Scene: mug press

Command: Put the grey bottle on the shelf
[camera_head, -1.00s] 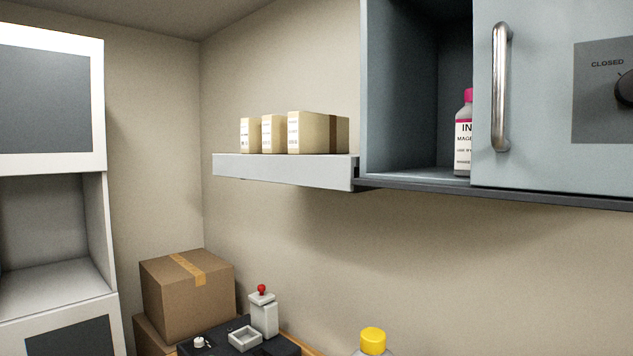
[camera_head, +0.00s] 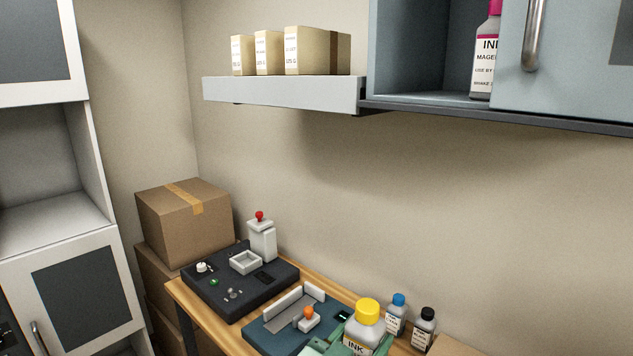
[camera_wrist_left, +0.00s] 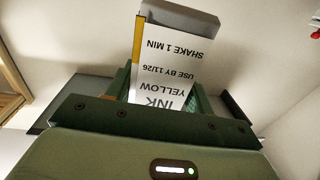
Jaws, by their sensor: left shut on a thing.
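The grey bottle (camera_head: 361,330) has a yellow cap and a white ink label. It stands about upright at the bottom of the head view. My green left gripper (camera_head: 352,346) is shut around it. In the left wrist view the bottle (camera_wrist_left: 172,62) is between the fingers, its label reading "INK YELLOW" and its grey end pointing away. I cannot tell whether it touches the table. A pale grey wall shelf (camera_head: 280,94) is at the upper middle, well above and left of the bottle. My right gripper is not in view.
Several small cartons (camera_head: 305,50) stand on the shelf. Beside it is a blue-grey cabinet (camera_head: 420,45) holding a magenta-capped bottle (camera_head: 487,55). A blue-capped bottle (camera_head: 396,315) and a black-capped bottle (camera_head: 424,329) stand right of the gripper. Dark machines (camera_head: 235,285) cover the wooden table's left.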

